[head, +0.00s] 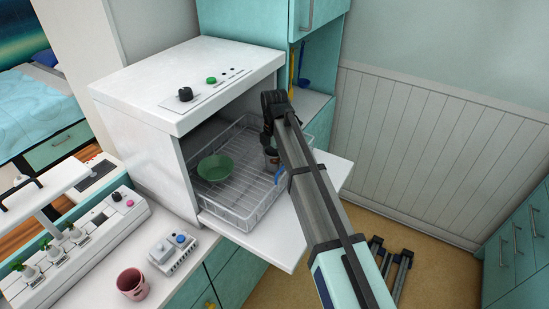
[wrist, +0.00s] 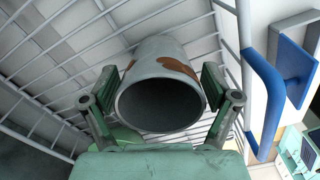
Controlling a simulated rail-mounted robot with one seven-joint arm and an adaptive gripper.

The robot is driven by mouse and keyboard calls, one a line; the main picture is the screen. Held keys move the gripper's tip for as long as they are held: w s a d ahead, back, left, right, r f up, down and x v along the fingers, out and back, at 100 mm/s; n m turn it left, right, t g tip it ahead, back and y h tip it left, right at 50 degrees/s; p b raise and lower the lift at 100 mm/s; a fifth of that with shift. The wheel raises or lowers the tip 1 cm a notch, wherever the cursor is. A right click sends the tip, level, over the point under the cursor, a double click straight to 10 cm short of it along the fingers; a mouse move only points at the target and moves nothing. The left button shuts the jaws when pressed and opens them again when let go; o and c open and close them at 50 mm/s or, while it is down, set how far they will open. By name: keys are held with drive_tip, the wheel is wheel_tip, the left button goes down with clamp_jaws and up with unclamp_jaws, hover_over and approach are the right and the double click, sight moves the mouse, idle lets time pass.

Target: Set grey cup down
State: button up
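The grey cup (wrist: 160,62), with brown patches on its side, fills the middle of the wrist view. Its open mouth faces the camera and looks empty. My gripper (wrist: 161,88) has one finger on each side of the cup, close against its wall near the rim. In the head view the cup (head: 272,158) is a small, partly hidden shape below my gripper (head: 268,142), at the right side of the wire rack (head: 245,208). The arm hides much of it. Whether its base touches the rack cannot be told.
A green bowl (head: 215,167) sits in the rack's left part. The rack stands on the lowered door (head: 270,238) of a white appliance (head: 185,80). A blue handle (wrist: 265,85) is right of the gripper. A pink cup (head: 132,284) stands on the counter. Bare rack wires surround the cup.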

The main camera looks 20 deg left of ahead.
wheel_tip(320, 180, up, 12)
drive_tip(key=b, duration=0.2)
drive_tip(key=shift+r+b, duration=0.15)
drive_tip(key=shift+b, duration=0.15)
idle(0.4)
